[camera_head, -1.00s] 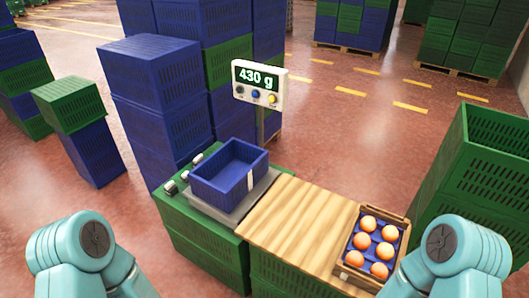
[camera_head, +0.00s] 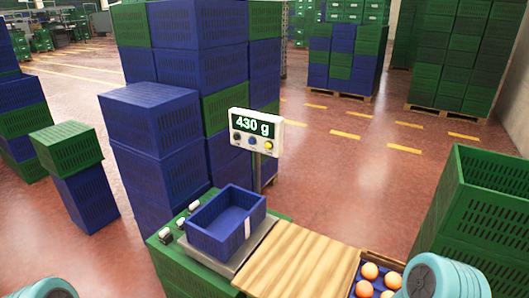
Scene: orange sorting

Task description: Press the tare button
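The scale display (camera_head: 255,131) stands on a post behind the scale and reads 430 g. A dark button (camera_head: 237,137), a blue button (camera_head: 252,141) and a yellow button (camera_head: 268,145) sit in a row below the readout. Their labels are too small to read, so I cannot tell which one is tare. The blue crate (camera_head: 226,222) stands on the grey scale platform (camera_head: 262,232) and looks empty. Only teal parts of my arms show at the bottom left and bottom right corners. Both grippers are out of view.
A wooden board (camera_head: 298,262) lies right of the scale. A box of oranges (camera_head: 369,271) sits at its right end, partly cut off. Tall blue crates (camera_head: 152,130) stand behind left, and an open green crate (camera_head: 487,190) stands right. Small grey-white items (camera_head: 166,237) lie left of the scale.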

